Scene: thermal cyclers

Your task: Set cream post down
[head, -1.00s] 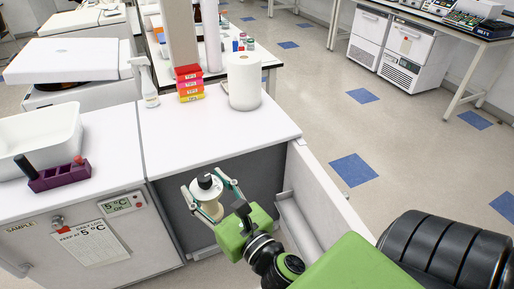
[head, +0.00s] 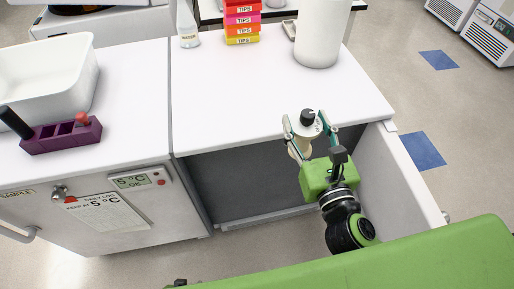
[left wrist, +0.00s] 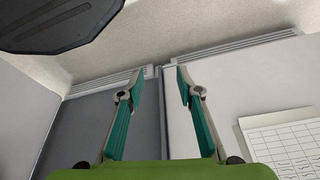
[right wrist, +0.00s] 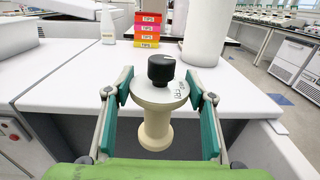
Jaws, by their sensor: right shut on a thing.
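The cream post (head: 297,148) is a spool-shaped piece with a black knob on top, held roughly upright. It shows closely in the right wrist view (right wrist: 155,130), with small dark writing on its top flange. My right gripper (head: 310,134) is shut on it, with a teal-padded finger on each side of the flange. In the head view the post overlaps the white counter's front edge (head: 270,140); I cannot tell whether its base touches anything. My left gripper (left wrist: 158,78) is open and empty, pointing toward grey and white cabinet fronts and the floor.
The counter top (head: 240,95) is clear in the middle. At its back stand a white roll (head: 318,35), stacked tip boxes (head: 242,20) and a water bottle (head: 188,28). A purple rack (head: 62,136) and white tub (head: 45,75) are left. A white side panel (head: 410,165) is right.

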